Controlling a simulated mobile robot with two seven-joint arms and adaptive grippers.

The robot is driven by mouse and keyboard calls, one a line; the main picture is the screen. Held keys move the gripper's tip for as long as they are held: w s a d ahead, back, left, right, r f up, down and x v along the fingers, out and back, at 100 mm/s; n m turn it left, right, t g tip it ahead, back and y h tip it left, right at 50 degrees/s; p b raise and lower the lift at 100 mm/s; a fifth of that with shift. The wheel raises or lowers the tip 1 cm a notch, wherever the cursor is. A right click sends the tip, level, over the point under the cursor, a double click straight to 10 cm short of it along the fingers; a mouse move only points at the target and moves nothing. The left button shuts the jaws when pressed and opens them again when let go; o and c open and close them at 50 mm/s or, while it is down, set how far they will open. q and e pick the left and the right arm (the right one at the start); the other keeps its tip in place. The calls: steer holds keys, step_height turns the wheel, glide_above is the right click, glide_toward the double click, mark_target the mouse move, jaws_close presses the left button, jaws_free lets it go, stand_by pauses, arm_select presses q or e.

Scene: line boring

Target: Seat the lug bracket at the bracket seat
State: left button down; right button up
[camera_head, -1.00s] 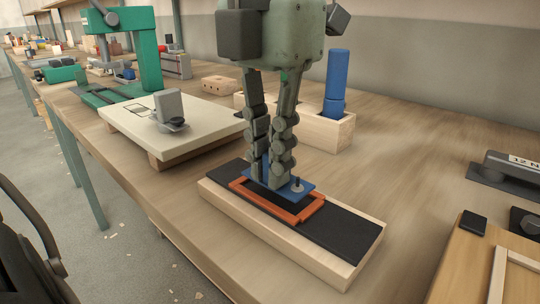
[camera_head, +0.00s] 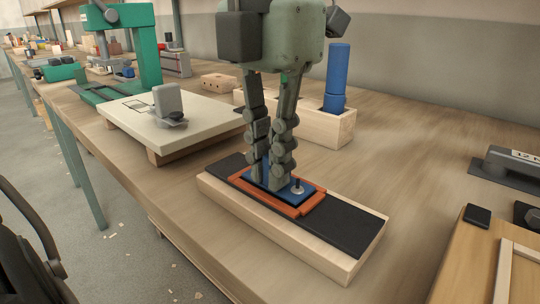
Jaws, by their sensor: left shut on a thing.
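The lug bracket (camera_head: 305,191) is a blue plate with an upright part and a small metal pin or bolt on top near its right end. It lies low within the orange-brown rectangular frame of the bracket seat (camera_head: 309,208), which is on a black-topped wooden block. My left gripper (camera_head: 267,180) points straight down and its fingers are shut on the bracket's upright part, which they largely hide. I cannot tell whether the plate rests fully on the bottom of the frame. My right gripper is not in view.
The wooden block (camera_head: 290,240) stands near the table's front edge. Behind it is a wooden box (camera_head: 320,127) with a blue cylinder (camera_head: 337,70). A pale raised board (camera_head: 135,112) with a grey block is at left.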

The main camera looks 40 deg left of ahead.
arm_select(q)
steer(key=shift+f+b, duration=0.3)
steer(key=shift+f, duration=0.1)
steer(key=c, duration=1.5)
jaws_free()
steer(key=shift+r, duration=0.1)
steer(key=shift+r+p, duration=3.1)
steer(key=shift+r, duration=0.95)
